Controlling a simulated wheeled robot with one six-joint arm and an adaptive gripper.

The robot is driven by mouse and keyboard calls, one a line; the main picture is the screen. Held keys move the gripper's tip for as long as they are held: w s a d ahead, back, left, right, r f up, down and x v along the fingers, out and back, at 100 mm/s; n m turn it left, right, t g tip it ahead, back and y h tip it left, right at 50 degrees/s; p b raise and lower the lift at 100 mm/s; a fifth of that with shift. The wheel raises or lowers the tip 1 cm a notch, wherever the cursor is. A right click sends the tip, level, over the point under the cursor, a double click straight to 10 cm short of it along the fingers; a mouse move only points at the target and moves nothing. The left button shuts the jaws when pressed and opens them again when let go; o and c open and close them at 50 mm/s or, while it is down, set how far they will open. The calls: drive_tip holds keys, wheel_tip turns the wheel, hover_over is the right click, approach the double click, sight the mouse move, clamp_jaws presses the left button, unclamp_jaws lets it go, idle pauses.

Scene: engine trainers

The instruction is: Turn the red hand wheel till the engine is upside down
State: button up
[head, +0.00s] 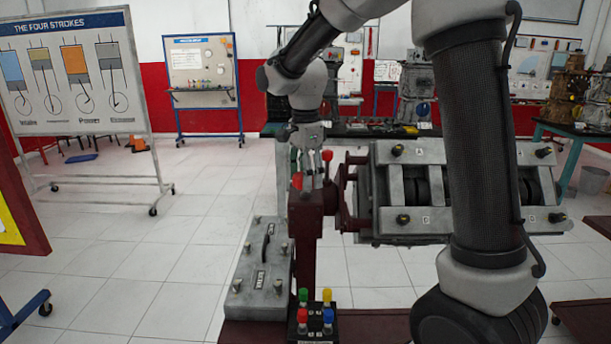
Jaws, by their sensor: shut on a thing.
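The engine (388,222) is a grey metal block with dark bolts and small lettered tags. It is held on a dark red stand (304,235), with an open face showing dark round parts towards me. My own arm hides part of its right half. The red hand wheel (327,170) shows only as small red knobs and stubs at the stand's head, left of the engine. My gripper (308,190) points down over the stand's head and is shut on the hand wheel. The fingers hide much of the wheel and the exact contact.
A grey case (256,270) with a black handle lies left of the stand. A block with coloured knobs (316,318) stands in front. A four-strokes board (75,75) on wheels is at left. Workbenches with engines line the back. Tiled floor at left is mostly clear.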

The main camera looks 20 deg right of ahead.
drive_tip(key=m, duration=0.7)
drive_tip(key=shift+w, duration=0.1)
drive_tip(key=m, duration=0.7)
drive_tip(key=shift+r, duration=0.1)
idle(0.3)
drive_tip(key=o, duration=1)
wheel_tip(320, 180, up, 12)
